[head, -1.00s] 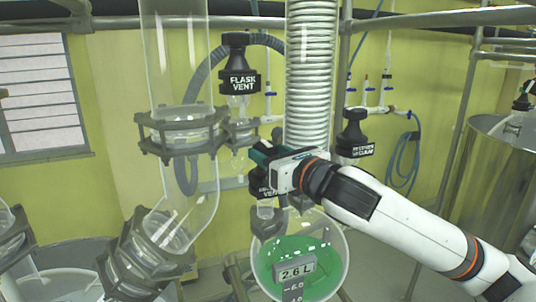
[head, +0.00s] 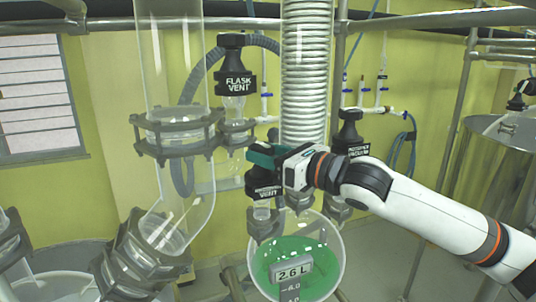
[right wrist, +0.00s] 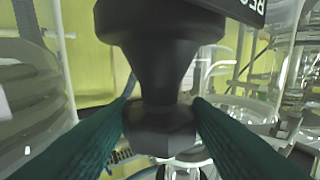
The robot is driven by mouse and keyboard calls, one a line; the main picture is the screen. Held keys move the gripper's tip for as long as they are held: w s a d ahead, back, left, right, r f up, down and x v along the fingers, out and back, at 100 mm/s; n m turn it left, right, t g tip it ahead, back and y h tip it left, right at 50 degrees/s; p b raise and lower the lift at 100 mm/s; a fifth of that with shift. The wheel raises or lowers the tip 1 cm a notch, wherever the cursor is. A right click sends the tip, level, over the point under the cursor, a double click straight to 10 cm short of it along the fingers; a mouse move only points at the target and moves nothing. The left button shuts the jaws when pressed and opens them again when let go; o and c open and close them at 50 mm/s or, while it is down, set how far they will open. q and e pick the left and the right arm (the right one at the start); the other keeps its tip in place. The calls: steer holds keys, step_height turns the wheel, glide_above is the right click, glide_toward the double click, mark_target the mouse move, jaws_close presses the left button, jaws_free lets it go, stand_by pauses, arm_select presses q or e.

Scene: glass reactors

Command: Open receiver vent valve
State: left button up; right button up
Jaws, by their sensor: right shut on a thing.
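The receiver vent valve (head: 263,187) is a black knob with a white "VENT" label, partly hidden by my gripper in the head view. It stands above the round receiver flask (head: 335,250), which holds green liquid and bears a "2.6 L" tag. My right gripper (head: 262,158) reaches it from the right. In the right wrist view its two green fingers (right wrist: 162,125) close on either side of the black valve knob (right wrist: 160,60), at the narrow neck and faceted collar. My left gripper is not in view.
A black "FLASK VENT" valve (head: 235,70) hangs up and left. A black vacuum valve (head: 349,138) stands right of the coiled glass condenser (head: 306,75). A large glass tube (head: 170,80) with dark clamps is on the left. A steel vessel (head: 505,145) stands far right.

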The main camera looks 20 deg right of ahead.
steer(key=o, duration=0.9)
steer(key=shift+o, duration=0.5)
steer(key=shift+a+m+t+h, duration=0.15)
steer(key=shift+m+t+h, duration=0.15)
steer(key=shift+h, duration=0.1)
